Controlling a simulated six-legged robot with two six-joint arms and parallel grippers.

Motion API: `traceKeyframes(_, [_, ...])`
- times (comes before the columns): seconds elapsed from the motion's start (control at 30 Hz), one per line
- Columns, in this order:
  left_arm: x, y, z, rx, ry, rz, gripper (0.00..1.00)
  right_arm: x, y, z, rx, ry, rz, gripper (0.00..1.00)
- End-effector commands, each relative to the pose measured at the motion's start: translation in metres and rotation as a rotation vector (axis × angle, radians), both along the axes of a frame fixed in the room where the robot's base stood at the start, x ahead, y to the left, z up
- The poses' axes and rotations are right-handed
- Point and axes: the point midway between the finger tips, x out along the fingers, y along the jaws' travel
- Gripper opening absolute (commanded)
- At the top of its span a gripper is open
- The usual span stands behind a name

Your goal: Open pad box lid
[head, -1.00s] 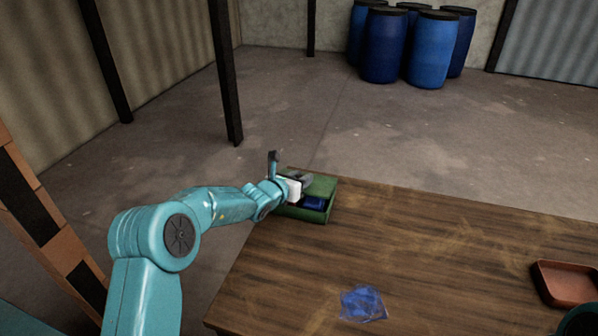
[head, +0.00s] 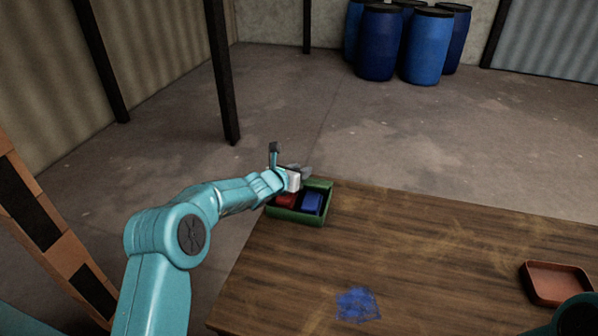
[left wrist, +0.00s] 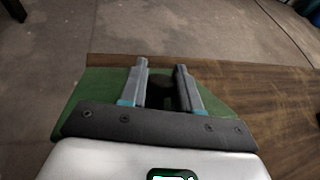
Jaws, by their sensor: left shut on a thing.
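The green pad box (head: 298,217) stands at the table's far left corner. Its top is uncovered, showing a red pad (head: 287,201) and a blue pad (head: 312,203) inside. The green lid (left wrist: 85,95) fills much of the left wrist view, below and around the fingers. In the head view the lid is mostly hidden or edge-on at the back of the box. My left gripper (head: 306,172) is at the back of the box, above its rim. In the left wrist view its fingers (left wrist: 161,68) are shut on a dark part of the lid. My right gripper is out of view.
The wooden table (head: 430,250) is mostly bare. A blue smear (head: 357,304) lies near its front, and a reddish tray (head: 556,283) sits at the right. Blue drums (head: 427,48) stand far back on the floor. A dark post (head: 221,80) rises beyond the table.

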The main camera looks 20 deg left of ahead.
Motion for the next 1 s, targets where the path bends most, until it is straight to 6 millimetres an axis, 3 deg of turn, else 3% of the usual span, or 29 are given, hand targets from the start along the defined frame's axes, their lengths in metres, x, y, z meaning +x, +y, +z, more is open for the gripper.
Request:
traceKeyframes(0.03, [0.001,0.000,0.004,-0.004,-0.009,0.000,0.00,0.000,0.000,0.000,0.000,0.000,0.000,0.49])
traceKeyframes(0.07, [0.001,0.000,0.004,-0.004,-0.009,0.000,0.39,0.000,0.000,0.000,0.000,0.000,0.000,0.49])
traceKeyframes(0.1, [0.001,0.000,0.004,-0.003,-0.008,0.000,0.52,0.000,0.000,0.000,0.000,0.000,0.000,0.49])
traceKeyframes(0.13, [0.001,0.000,0.004,-0.003,-0.008,0.000,0.55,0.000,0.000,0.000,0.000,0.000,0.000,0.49])
traceKeyframes(0.57, [-0.009,0.004,0.003,-0.002,-0.004,0.001,0.55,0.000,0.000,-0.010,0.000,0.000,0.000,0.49])
traceKeyframes(0.77, [-0.045,0.014,0.016,-0.001,-0.006,0.001,0.55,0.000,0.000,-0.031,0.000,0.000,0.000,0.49])
traceKeyframes(1.0, [-0.099,0.029,0.039,-0.001,-0.007,0.003,0.55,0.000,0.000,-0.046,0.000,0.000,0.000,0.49])
